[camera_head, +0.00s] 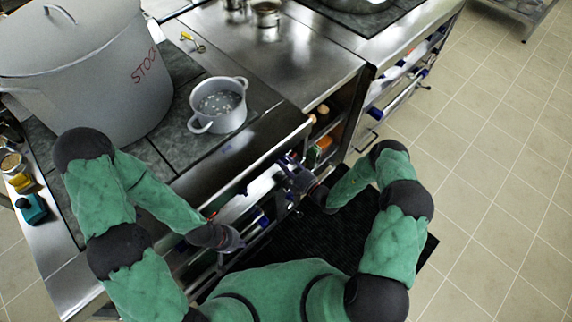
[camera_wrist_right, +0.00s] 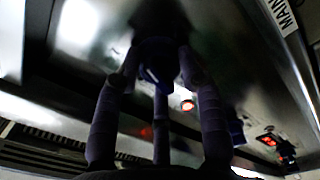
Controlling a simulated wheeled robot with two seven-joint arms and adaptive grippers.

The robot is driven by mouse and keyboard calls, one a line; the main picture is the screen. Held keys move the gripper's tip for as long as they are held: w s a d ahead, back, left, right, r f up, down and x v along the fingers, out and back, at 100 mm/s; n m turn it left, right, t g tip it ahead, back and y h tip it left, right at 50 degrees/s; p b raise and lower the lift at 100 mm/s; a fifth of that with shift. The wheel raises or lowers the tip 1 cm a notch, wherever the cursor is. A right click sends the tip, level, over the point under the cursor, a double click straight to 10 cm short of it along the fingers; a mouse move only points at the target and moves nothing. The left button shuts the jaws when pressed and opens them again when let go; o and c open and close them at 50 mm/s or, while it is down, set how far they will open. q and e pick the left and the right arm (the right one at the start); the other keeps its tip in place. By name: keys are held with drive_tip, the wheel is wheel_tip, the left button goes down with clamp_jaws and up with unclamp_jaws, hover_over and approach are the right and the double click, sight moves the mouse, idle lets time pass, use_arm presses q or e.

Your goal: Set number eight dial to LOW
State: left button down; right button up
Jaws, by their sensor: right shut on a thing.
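My right gripper (camera_wrist_right: 160,58) is shut on a dark blue dial (camera_wrist_right: 157,70) on the metal control panel, its fingers around the knob. In the head view this gripper (camera_head: 296,176) is at the right end of the stove's front panel. The dial's number and setting marks are hidden or too dark to read. My left gripper (camera_head: 234,239) is lower left of it, in front of the panel, with its fingers too small to tell open from shut.
A large stockpot (camera_head: 100,75) and a small grey pot (camera_head: 218,104) stand on the stove. Another blue knob (camera_head: 263,221) is close to my left gripper. Tiled floor (camera_head: 490,170) is clear at right.

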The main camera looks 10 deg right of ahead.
idle(0.3)
drive_tip(key=o, duration=1.2)
drive_tip(key=shift+c, duration=0.2)
drive_tip(key=v, duration=1.2)
